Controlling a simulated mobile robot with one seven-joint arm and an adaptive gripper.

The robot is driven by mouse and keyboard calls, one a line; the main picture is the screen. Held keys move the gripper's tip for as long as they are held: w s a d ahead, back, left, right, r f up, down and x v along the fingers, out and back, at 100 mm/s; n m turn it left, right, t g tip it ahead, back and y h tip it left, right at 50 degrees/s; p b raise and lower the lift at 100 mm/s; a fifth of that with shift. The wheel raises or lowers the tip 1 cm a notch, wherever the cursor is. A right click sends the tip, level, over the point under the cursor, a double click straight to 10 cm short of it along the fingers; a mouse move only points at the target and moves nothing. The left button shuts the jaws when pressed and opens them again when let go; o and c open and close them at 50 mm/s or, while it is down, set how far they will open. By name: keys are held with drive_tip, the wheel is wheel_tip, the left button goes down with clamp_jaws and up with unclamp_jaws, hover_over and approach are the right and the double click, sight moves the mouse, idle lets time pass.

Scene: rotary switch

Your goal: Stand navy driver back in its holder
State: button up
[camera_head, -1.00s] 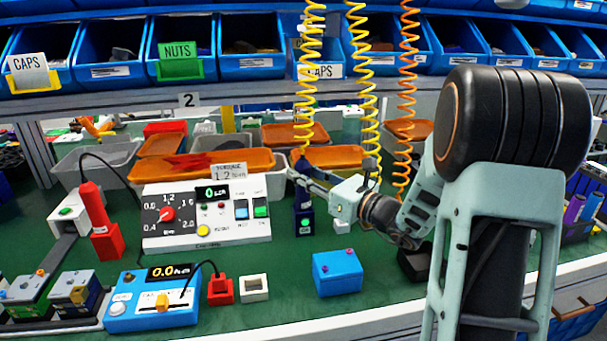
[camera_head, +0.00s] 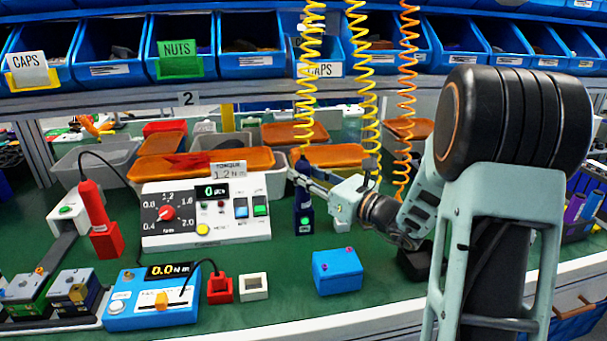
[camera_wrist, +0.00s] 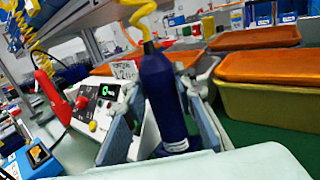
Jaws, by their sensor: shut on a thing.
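The navy driver (camera_head: 303,195) is upright between the fingers of my gripper (camera_head: 300,176), under a yellow coiled cord. In the wrist view my gripper (camera_wrist: 158,112) is shut around the driver's navy body (camera_wrist: 160,88), with one finger on each side. A dark navy holder block (camera_head: 304,223) with a green light is directly below the driver. The driver's lower end merges with the block in the head view, and my gripper hides part of it. I cannot tell whether it is seated in the holder.
A white torque controller (camera_head: 206,212) stands close left of my gripper. A blue box (camera_head: 337,272) sits in front, and a red driver (camera_head: 94,206) stands in its red holder at left. Yellow and orange coiled cords hang near my arm. Orange-lidded bins (camera_head: 205,163) stand behind.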

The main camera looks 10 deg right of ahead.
drive_tip(key=o, duration=0.8)
drive_tip(key=shift+f, duration=0.15)
drive_tip(key=v, duration=1.2)
drive_tip(key=shift+a, duration=0.1)
